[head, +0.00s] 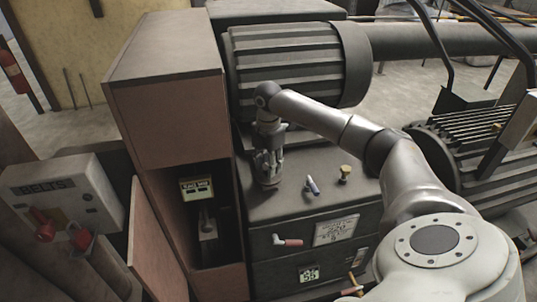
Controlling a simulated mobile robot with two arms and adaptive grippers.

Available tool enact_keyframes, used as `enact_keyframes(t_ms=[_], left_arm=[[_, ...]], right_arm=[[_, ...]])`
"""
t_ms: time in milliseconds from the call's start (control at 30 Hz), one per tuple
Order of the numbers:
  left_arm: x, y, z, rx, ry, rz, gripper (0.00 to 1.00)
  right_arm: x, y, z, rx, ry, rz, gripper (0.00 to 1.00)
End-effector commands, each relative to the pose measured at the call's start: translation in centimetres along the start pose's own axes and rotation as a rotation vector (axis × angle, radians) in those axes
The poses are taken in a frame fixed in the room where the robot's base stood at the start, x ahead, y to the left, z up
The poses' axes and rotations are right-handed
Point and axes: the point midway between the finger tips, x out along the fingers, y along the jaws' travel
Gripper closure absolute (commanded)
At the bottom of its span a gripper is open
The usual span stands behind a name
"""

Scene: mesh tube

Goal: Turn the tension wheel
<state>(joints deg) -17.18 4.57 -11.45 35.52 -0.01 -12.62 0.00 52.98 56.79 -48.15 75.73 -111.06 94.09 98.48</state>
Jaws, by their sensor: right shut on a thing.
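My right arm comes in from the lower right and bends over a dark machine box (320,212). My right gripper (268,172) points down at the left part of the box's top. Its fingers are closed on a small part there, which they hide almost wholly. I cannot make out a wheel shape, so I cannot tell whether this part is the tension wheel. To its right, a small light-tipped lever (312,185) and a brass knob (344,172) stand on the same top, apart from the gripper. My left gripper is not in view.
A large ribbed drum (285,72) lies behind the gripper. A brown cabinet (170,118) with an open lower compartment stands close on the left. A red-handled lever (288,242) sticks out of the box front. A "BELTS" panel (60,190) with red levers is at far left.

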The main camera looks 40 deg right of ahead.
Motion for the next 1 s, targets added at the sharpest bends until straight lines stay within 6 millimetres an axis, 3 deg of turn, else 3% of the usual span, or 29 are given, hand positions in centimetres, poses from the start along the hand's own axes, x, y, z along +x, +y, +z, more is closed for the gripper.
enact_keyframes(t_ms=[433, 1000], left_arm=[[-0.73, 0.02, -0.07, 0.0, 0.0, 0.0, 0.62], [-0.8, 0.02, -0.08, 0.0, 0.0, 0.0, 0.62]], right_arm=[[-0.01, 0.0, 0.0, 0.245, 0.0, 0.0, 0.88], [0.03, 0.01, 0.0, 0.286, 0.0, 0.0, 0.88]])
